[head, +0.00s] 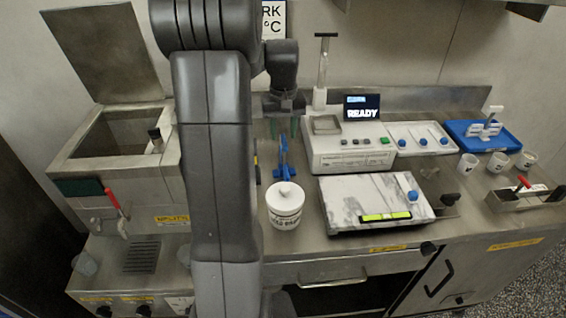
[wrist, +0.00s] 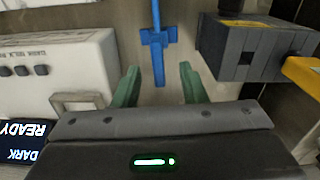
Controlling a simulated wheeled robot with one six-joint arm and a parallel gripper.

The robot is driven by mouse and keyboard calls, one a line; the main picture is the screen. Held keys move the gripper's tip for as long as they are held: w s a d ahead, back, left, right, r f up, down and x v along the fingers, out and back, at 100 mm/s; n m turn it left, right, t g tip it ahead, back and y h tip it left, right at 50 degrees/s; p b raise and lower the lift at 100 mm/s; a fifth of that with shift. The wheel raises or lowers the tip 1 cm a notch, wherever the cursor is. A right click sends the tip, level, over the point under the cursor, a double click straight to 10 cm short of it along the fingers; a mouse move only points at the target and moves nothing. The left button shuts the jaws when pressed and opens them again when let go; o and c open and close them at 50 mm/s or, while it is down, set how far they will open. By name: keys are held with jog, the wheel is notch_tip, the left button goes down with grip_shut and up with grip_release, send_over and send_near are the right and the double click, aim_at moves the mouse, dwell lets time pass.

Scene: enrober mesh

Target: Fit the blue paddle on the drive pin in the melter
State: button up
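The blue paddle (head: 283,170) lies on the steel counter, right of the melter. In the wrist view the paddle (wrist: 157,45) shows a long thin shaft and a wider cross part. My gripper (head: 284,127) points down above the paddle's far end. In the wrist view my gripper's (wrist: 159,74) green fingers are spread apart, one on each side of the paddle's near end, with clear gaps. The melter (head: 110,160) is an open steel tank at the left with its lid raised. A dark fitting (head: 155,138) shows at its inner right side; I cannot tell whether it is the drive pin.
A white lidded tub (head: 285,203) stands just in front of the paddle. A white machine (head: 345,150) with a READY screen (head: 362,107) stands to the right. A marble slab (head: 365,200) lies in front of it. In the wrist view a dark grey block (wrist: 240,50) sits right of the paddle.

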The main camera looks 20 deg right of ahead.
aim_at(284, 149)
jog(key=shift+d+f+p, duration=0.1)
jog(key=shift+f+p, duration=0.4)
jog(key=shift+f, duration=2.95)
grip_shut()
